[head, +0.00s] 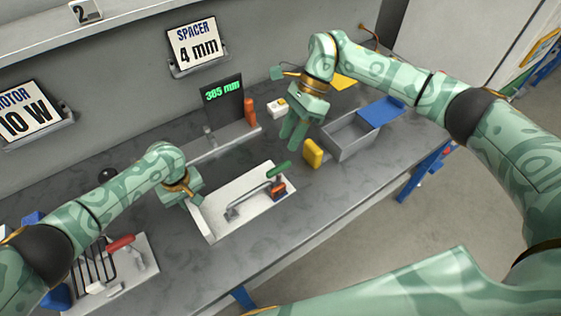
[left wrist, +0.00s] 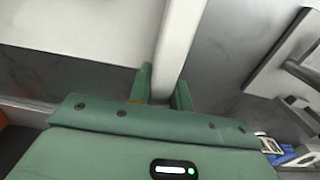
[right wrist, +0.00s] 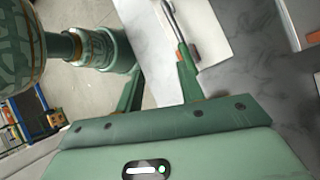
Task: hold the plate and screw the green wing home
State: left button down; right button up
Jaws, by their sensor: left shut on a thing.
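The white plate (head: 240,190) lies tilted on the grey bench in the middle of the head view. A metal bar with an orange end (head: 279,188) lies across it. The green wing (head: 280,170) is at the plate's far right edge, by the orange end. My left gripper (head: 194,200) is shut on the plate's left edge; in the left wrist view the white edge (left wrist: 178,40) sits between its fingers. My right gripper (head: 293,132) is open and empty, above the bench beyond the wing. In the right wrist view, its right finger partly hides the bar's end.
A display reading 365 mm (head: 222,96) stands behind. A red-handled tool (head: 120,243) lies on another white plate at left. The bench front is clear.

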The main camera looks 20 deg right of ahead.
aim_at(279, 166)
jog(key=f+n, duration=0.1)
jog(key=f, duration=0.3)
jog(key=a+f+n+t+h, duration=0.1)
jog(key=f, duration=0.3)
jog(key=w+a+f+n, duration=0.1)
jog(key=f, duration=0.3)
jog(key=shift+w+a+f+n+t+h, duration=0.1)
jog(key=shift+a+f+n+t+h, duration=0.05)
jog(key=shift+f+n+t+h, duration=0.2)
grip_shut()
